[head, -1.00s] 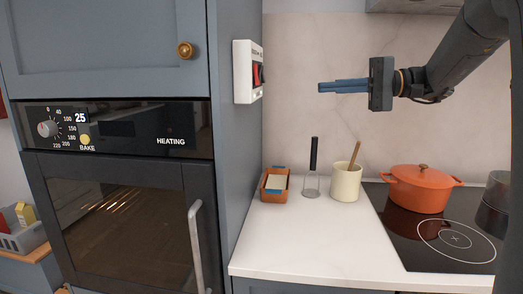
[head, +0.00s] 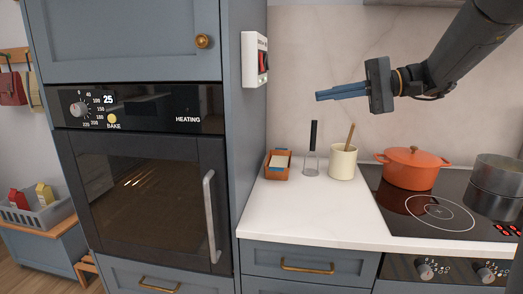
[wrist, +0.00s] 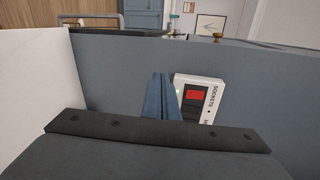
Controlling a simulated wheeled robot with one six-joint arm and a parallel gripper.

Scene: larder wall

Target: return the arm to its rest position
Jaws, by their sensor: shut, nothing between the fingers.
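My gripper (head: 318,96) is raised above the white counter in the head view, its blue fingers together and pointing left. Nothing is between the fingers. In the wrist view the fingers (wrist: 160,90) point away from me, toward the blue cabinet side. The white socket switch box (head: 255,60) is on that cabinet side, to the left of the fingertips and apart from them in the head view. In the wrist view the box (wrist: 200,98) with its red switch shows just right of the fingers.
Below stand an orange-brown box (head: 278,166), a dark-handled utensil (head: 312,150), a cream crock (head: 342,163), an orange pot (head: 412,168) and a steel pot (head: 495,190) on the black hob. The oven (head: 150,190) is shut, its display reading 25. The counter front (head: 310,220) is clear.

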